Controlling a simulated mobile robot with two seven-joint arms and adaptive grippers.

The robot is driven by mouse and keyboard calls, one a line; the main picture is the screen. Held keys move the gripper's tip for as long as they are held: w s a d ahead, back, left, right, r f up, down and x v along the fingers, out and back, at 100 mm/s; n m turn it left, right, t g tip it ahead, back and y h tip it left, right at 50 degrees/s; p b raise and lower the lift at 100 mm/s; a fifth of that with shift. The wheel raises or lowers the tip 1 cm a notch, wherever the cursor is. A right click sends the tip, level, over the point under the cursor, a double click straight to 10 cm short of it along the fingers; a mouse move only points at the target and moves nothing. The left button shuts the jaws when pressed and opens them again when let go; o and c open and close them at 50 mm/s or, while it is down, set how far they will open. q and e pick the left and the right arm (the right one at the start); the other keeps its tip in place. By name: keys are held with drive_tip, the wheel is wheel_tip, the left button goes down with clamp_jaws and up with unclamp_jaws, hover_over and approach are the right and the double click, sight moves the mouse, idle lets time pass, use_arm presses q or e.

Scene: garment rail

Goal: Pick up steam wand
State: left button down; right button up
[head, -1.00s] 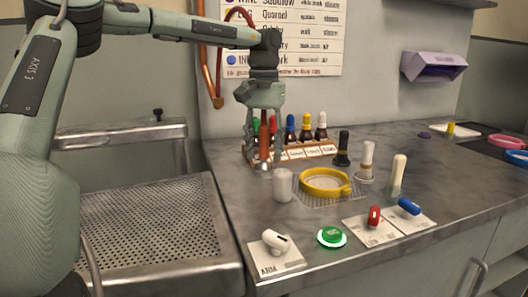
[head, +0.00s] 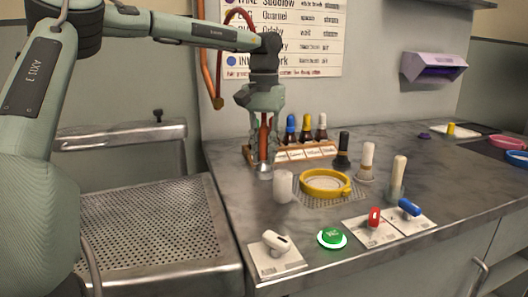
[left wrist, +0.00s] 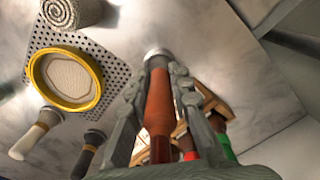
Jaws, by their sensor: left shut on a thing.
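The steam wand (head: 263,140) is a slim reddish-brown rod with a silver tip, upright in front of the bottle rack. In the left wrist view the wand (left wrist: 160,105) stands between the two fingers, its silver tip beyond them. My left gripper (head: 264,158) points down with its fingers closed in on both sides of the wand; it also shows in the left wrist view (left wrist: 155,100). The silver tip is close to the counter; I cannot tell if it touches. The fingers hide part of the rod. My right gripper is not in view.
A wooden rack (head: 312,153) with several colour-capped bottles stands just behind. Handled tools, a green button (head: 332,236) and levers occupy the front right.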

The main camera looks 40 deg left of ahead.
sight(263, 123)
use_arm(q)
drive_tip(key=shift+r, duration=0.5)
drive_tip(key=r, duration=0.3)
drive_tip(key=shift+s+r, duration=0.2)
drive_tip(key=shift+r, duration=0.1)
drive_tip(key=s+d+r, duration=0.2)
drive_tip(key=s+r, duration=0.4)
drive_tip(key=s, duration=0.5)
drive_tip(key=shift+r+b, duration=0.25)
drive_tip(key=shift+b, duration=0.05)
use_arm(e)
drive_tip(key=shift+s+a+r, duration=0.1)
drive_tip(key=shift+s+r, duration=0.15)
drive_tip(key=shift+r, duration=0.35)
use_arm(q)
drive_tip(key=shift+d, duration=0.1)
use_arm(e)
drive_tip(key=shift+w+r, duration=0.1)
